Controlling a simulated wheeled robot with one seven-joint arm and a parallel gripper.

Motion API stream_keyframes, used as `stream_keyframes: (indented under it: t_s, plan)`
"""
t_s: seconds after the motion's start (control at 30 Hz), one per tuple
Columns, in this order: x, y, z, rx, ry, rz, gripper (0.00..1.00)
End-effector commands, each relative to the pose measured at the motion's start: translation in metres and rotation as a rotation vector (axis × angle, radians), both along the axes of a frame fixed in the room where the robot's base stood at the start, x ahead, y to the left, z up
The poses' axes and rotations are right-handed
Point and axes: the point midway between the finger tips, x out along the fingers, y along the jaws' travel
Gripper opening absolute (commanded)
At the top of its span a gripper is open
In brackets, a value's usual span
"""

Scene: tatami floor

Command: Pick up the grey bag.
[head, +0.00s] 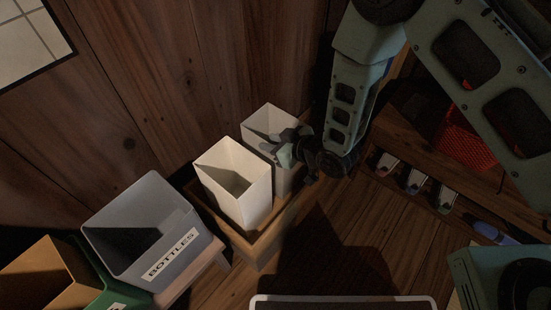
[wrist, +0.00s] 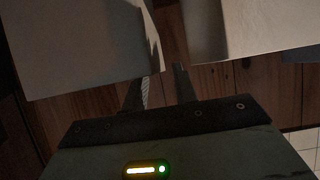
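The grey bag (head: 263,121) is an open-topped, upright, pale grey container standing against the wooden wall in the head view, behind a cream bag (head: 235,178). My gripper (head: 280,151) is at its front right side and hides part of it. In the wrist view the fingers of my gripper (wrist: 160,85) stand apart, close to a pale surface (wrist: 80,50) on the left. The left fingertip is hidden there. A second pale surface (wrist: 250,30) is at the upper right. I cannot tell which is the grey bag, or whether a finger touches it.
The bags stand in a low wooden tray (head: 259,240). A grey bin marked BOTTLES (head: 148,228) stands to the left, by a green bin and a brown box (head: 42,276). A shelf with shoes (head: 413,178) and a red basket (head: 463,138) is at right. Some floor is clear between.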

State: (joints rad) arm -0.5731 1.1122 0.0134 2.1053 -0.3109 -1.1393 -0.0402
Motion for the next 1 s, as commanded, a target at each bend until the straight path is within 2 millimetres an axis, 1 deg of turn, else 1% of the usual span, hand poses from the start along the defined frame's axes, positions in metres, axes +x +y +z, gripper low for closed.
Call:
stream_keyframes:
  t_s: [0.03, 0.2, 0.47, 0.5, 0.57, 0.6, 0.9, 1.0]
  plan:
    - [0.005, 0.006, -0.007, 0.001, -0.002, 0.002, 0.28]
    - [0.015, 0.019, -0.015, 0.0, 0.0, 0.0, 0.28]
    - [0.017, 0.021, -0.015, 0.001, 0.001, 0.0, 0.28]
    - [0.017, 0.021, -0.015, 0.001, 0.001, 0.0, 0.23]
    - [0.017, 0.021, -0.015, 0.001, 0.001, 0.0, 0.06]
    - [0.017, 0.021, -0.015, 0.001, 0.001, 0.0, 0.0]
    - [0.017, 0.021, -0.015, 0.0, 0.0, 0.0, 0.0]
    - [0.017, 0.021, -0.01, 0.001, 0.0, 0.0, 0.0]
